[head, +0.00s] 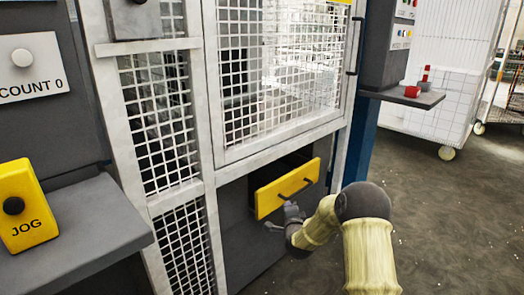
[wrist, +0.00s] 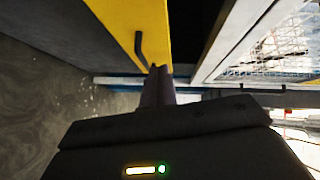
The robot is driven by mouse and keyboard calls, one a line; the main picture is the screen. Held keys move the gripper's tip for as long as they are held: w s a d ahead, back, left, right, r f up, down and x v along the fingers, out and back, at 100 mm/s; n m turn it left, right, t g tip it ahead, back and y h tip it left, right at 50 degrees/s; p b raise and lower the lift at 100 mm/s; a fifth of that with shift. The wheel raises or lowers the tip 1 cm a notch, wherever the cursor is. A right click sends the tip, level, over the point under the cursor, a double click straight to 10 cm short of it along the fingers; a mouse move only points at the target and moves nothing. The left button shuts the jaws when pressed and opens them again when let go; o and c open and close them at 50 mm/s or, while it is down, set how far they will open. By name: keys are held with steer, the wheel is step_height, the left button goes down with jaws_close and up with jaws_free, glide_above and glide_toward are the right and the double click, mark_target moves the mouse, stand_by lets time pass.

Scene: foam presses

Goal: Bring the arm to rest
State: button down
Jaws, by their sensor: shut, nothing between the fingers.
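My arm (head: 370,245) reaches in from the lower right of the head view, bent at a dark joint. My gripper (head: 286,213) is just below and left of the handle on a yellow drawer front (head: 272,197). In the wrist view my gripper's fingers (wrist: 158,75) are together with nothing seen between them. Their tips are close to the black drawer handle (wrist: 141,48); I cannot tell whether they touch it. The drawer stands out from the press, with a dark opening behind its yellow front.
A white mesh guard door (head: 285,70) is above the drawer. A grey shelf (head: 75,225) with a yellow JOG box (head: 28,205) is at left. A small ledge (head: 405,97) with a red item juts out at right. The floor (head: 460,215) at right is clear.

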steer(key=s+r+n+g+p, duration=0.1)
steer(key=s+r+n+g, duration=0.45)
steer(key=s, duration=1.55)
steer(key=s+n+g+p, duration=0.2)
steer(key=s+n+g, duration=0.8)
steer(key=s, duration=1)
step_height(320, 180, up, 37)
steer(key=t+p, duration=0.1)
steer(key=p, duration=3.5)
steer(key=shift+w+d+r+n+p, duration=0.15)
steer(key=shift+w+d+n+p, duration=0.1)
steer(key=shift+n+p, duration=0.15)
